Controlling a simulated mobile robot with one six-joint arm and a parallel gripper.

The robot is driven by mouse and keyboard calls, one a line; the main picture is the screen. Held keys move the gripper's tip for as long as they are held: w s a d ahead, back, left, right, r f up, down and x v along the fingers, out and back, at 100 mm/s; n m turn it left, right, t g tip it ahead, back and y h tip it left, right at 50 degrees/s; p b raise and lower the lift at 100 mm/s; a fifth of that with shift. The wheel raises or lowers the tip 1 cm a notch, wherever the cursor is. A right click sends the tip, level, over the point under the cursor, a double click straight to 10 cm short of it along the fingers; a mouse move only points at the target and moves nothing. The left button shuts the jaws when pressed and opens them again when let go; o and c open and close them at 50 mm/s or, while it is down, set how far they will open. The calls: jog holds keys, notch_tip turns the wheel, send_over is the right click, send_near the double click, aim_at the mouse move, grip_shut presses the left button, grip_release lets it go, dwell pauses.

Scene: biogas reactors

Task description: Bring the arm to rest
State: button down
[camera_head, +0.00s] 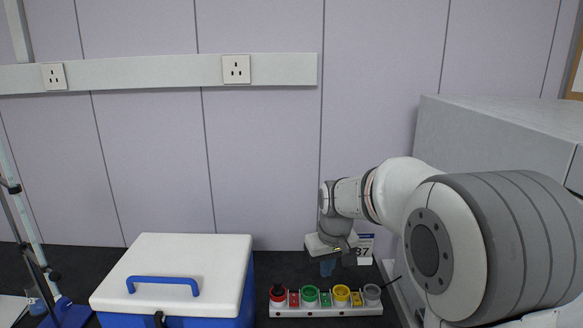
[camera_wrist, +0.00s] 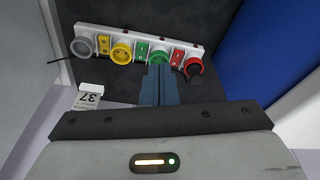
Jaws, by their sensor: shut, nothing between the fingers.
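My gripper (camera_head: 328,267) hangs at the end of my arm, above the dark bench and just behind the socket strip in the head view. In the wrist view its two blue-grey fingers (camera_wrist: 158,86) are together with nothing between them. The fingertips show against the strip near the green socket. I cannot tell from these views whether they touch it. My arm reaches in from the right side of the head view and bends down at the wrist.
A white strip (camera_head: 327,311) holds grey, yellow, green and red round sockets. A blue cool box with white lid (camera_head: 183,262) stands left. A "37" label (camera_head: 364,248) stands behind the gripper. A grey cabinet (camera_head: 490,130) is right; a stand (camera_head: 30,220) is far left.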

jog(key=s+d+r+m, duration=0.1)
jog(key=s+d, duration=0.2)
jog(key=s, duration=1)
jog(key=s+d+m, duration=0.2)
jog(key=s+d, duration=0.1)
jog(key=s, duration=0.9)
jog(key=shift+s+d+r+m+t+h, duration=0.3)
jog(key=shift+s+d+r+t, duration=0.05)
jog(key=shift+s+d+t, duration=0.05)
